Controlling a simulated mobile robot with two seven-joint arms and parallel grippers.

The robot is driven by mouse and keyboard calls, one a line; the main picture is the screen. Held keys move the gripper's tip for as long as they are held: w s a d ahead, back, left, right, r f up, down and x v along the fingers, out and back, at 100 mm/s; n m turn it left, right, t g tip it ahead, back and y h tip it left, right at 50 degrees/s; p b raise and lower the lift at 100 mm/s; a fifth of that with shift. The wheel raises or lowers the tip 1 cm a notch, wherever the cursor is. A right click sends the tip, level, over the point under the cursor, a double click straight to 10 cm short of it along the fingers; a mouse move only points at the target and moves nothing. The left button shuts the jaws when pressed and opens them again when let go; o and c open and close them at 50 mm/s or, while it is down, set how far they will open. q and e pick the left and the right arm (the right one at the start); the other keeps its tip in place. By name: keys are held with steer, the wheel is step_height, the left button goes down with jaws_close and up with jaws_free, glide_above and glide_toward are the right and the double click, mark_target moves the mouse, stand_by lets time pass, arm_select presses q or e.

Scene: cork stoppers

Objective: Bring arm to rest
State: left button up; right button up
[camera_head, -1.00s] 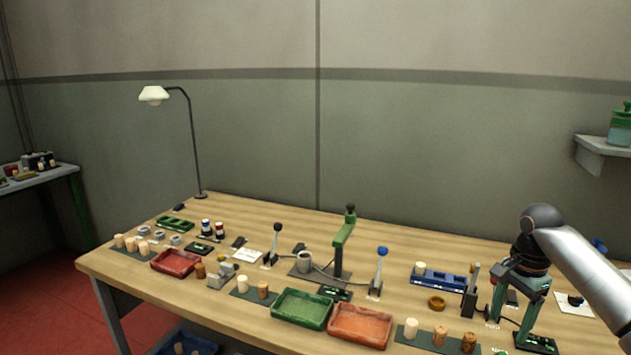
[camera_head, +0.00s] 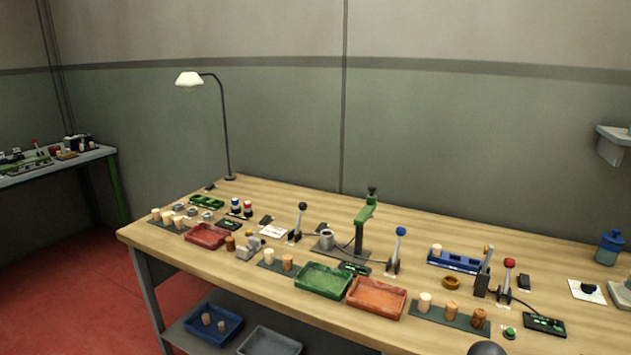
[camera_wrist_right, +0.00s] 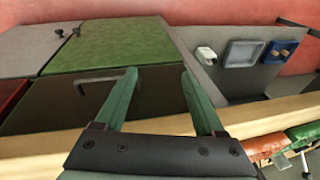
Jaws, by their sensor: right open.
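My right gripper (camera_wrist_right: 158,76) is open, its two green fingers spread with nothing between them in the right wrist view. It hangs off the front edge of the wooden workbench (camera_head: 230,268), with the bench edge crossing behind the fingers. In the head view only a dark rounded part, probably of my right arm, shows at the bottom edge. My left gripper is in neither view. Cork stoppers (camera_head: 451,311) stand on a dark mat at the right front of the bench.
A green tray (camera_head: 322,293) and an orange tray (camera_head: 352,298) lie near the bench's front edge. Levers, a green press (camera_head: 366,212) and a blue rack (camera_head: 440,264) stand behind. Below are a blue bin (camera_head: 190,325) and, in the wrist view, a green-fronted cabinet (camera_wrist_right: 118,45).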

steer(key=s+a+f+n+t+y, duration=0.25)
steer(key=s+a+f+n, duration=0.25)
steer(key=s+a+f, duration=0.45)
steer(key=s+a+r+n+t, duration=0.2)
steer(key=s+r+n+t, duration=0.1)
steer(key=s, duration=0.9)
steer(key=shift+s+n+t+h, duration=0.15)
steer(key=shift+n+t+h, duration=0.3)
steer(key=shift+t, duration=0.1)
steer(key=shift+a, duration=0.15)
steer(key=shift+c, duration=0.2)
